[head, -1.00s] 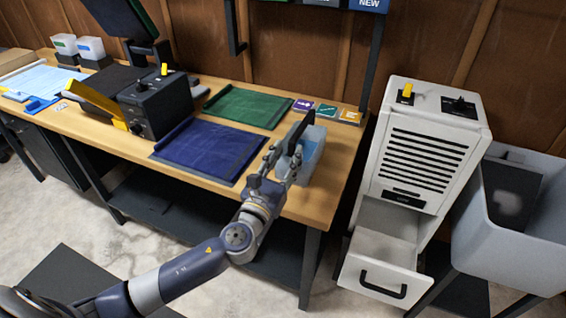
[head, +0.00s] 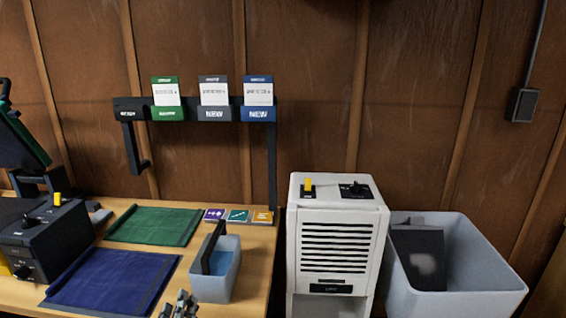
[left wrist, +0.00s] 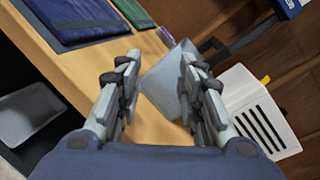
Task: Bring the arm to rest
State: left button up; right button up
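Most of the left arm is out of the head view. My right gripper is in neither view.
The wooden bench (head: 120,215) holds a blue mat (head: 113,280), a green mat (head: 155,225) and a dark box device (head: 45,240). A white slatted cabinet (head: 337,245) and a large grey tub (head: 455,265) stand to the right. A card rack (head: 200,108) hangs above the bench.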

pick_arm(q)
jog(key=s+a+f+n+g, duration=0.1)
jog(key=s+f+n+g, duration=0.6)
jog(key=s+f+n, duration=0.6)
jog(key=s+d+f+n+g+h, duration=0.2)
jog(key=s+d+n+g, duration=0.1)
jog(key=s+n, duration=0.3)
jog(key=s+d+f+n+g+h, duration=0.1)
jog(key=s+d+n+g, duration=0.15)
jog(key=s+n, duration=0.4)
jog(key=s+f+m+g+p, duration=0.1)
jog(key=s+f+m+g, duration=0.15)
jog(key=f, duration=2.25)
jog(key=s+a+f, duration=0.1)
jog(key=s+f, duration=0.6)
jog(key=s, duration=0.1)
jog(key=s+a+f+p, duration=0.1)
jog(key=s+a+f, duration=0.1)
jog(key=s+f, duration=0.5)
jog(key=shift+s+a+f+g, duration=0.2)
jog(key=shift+s+a+g, duration=0.1)
jog(key=shift+s, duration=0.8)
